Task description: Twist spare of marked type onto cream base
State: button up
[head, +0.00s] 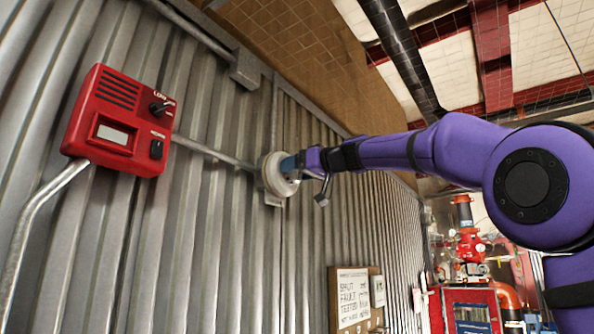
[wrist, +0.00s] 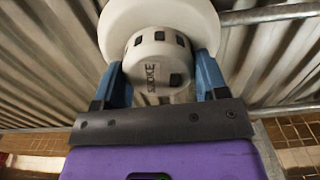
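The cream base (head: 270,172) is a round disc on the corrugated metal wall; it also shows in the wrist view (wrist: 206,28) behind the detector. A white detector head (wrist: 158,66) with dark square windows and the word SMOKE sits between the blue fingers of my gripper (wrist: 160,85). The fingers appear to touch it on both sides. In the head view my gripper (head: 292,166) is right up at the base. The head's far face is against or very near the base; I cannot tell if it is seated.
A red panel (head: 120,122) with knobs and a small screen hangs on the wall at left. Metal conduit (head: 215,152) runs to the base. A notice board (head: 356,298) is lower down. Red pipework (head: 470,245) stands at the back right.

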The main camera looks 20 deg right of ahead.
dwell(0.4)
jog(key=shift+m, duration=0.9)
jog(key=o, duration=0.5)
jog(key=shift+m, duration=0.5)
jog(key=o, duration=0.5)
jog(key=shift+o, duration=0.2)
jog(key=v, duration=1)
jog(key=shift+s+d, duration=0.2)
jog(key=shift+s, duration=0.1)
